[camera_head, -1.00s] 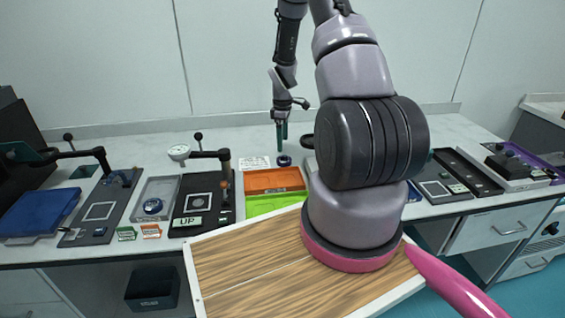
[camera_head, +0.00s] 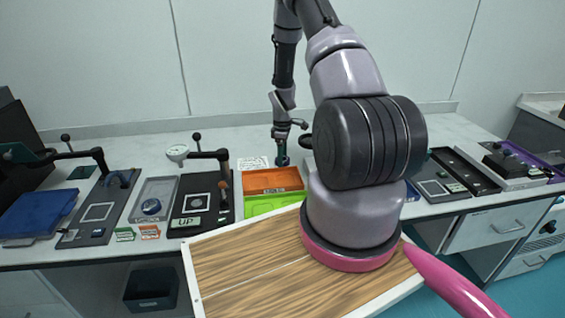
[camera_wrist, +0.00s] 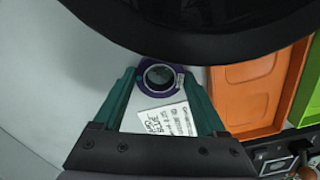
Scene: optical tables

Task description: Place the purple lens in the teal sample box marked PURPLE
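The purple lens (camera_wrist: 158,92), a dark ring with a purple rim, lies on the white bench top in the wrist view. My gripper (camera_wrist: 158,78) is open, with one teal finger on each side of the lens. I cannot tell whether the fingers touch it. In the head view my gripper (camera_head: 281,158) points down at the bench behind the orange tray, and mostly covers the lens there. I cannot make out a teal sample box marked PURPLE in either view.
A printed card (camera_wrist: 168,121) lies beside the lens. An orange tray (camera_head: 272,180) and a green tray (camera_head: 268,203) stand in front of it. A dark plate marked UP (camera_head: 204,207) and a grey tray with a blue round part (camera_head: 152,207) are further left.

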